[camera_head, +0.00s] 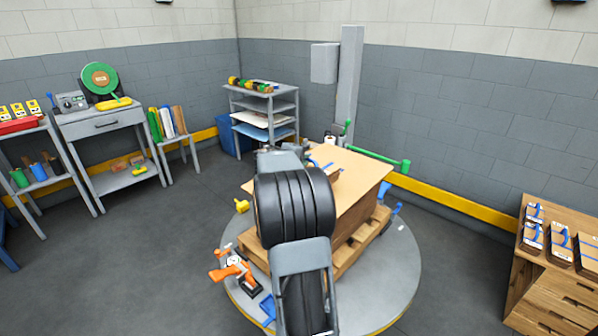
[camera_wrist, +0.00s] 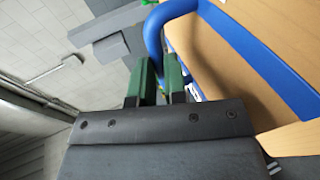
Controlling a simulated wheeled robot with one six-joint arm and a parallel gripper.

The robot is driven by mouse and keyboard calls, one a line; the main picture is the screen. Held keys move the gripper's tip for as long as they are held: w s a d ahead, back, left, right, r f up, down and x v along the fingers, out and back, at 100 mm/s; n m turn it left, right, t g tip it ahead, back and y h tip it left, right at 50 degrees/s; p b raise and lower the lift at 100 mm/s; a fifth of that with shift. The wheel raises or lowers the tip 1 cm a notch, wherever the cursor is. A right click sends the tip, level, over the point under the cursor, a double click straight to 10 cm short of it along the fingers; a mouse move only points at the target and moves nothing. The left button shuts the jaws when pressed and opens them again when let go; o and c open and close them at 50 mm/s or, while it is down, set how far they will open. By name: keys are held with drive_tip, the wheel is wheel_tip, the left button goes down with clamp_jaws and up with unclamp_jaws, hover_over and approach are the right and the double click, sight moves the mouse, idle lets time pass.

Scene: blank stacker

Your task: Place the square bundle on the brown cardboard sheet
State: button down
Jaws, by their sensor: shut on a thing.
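My gripper (camera_wrist: 160,78) has two green fingers and is shut on the blue strap of the square bundle, in the wrist view. The bundle (camera_wrist: 225,75) is a brown block with a blue strap looping up to the fingers. In the head view the bundle (camera_head: 336,171) shows only as a small brown and blue part, mostly hidden behind my arm. The brown cardboard sheet (camera_head: 362,180) is the flat tan top of the stack on the wooden pallet. My arm covers its left part. I cannot tell whether the bundle touches the sheet.
The pallet stands on a round grey turntable (camera_head: 395,295). An orange tool (camera_head: 232,268) lies on it at left. A green bar (camera_head: 375,157) reaches out behind the stack from a grey column (camera_head: 347,90). Strapped bundles (camera_head: 559,242) lie on a wooden cabinet at right. Floor at left is clear.

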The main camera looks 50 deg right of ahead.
drive_tip(key=shift+w+f, duration=0.3)
drive_tip(key=shift+f, duration=0.15)
drive_tip(key=shift+w+a+f+b, duration=0.1)
drive_tip(key=shift+w+f+b, duration=0.05)
drive_tip(key=shift+f, duration=0.45)
drive_tip(key=shift+w+f+b, duration=0.1)
drive_tip(key=shift+f+b, duration=0.05)
drive_tip(key=shift+f, duration=0.95)
drive_tip(key=shift+f+b, duration=0.15)
drive_tip(key=shift+b, duration=0.15)
drive_tip(key=c, duration=1.2)
unclamp_jaws()
drive_tip(key=shift+o, duration=0.2)
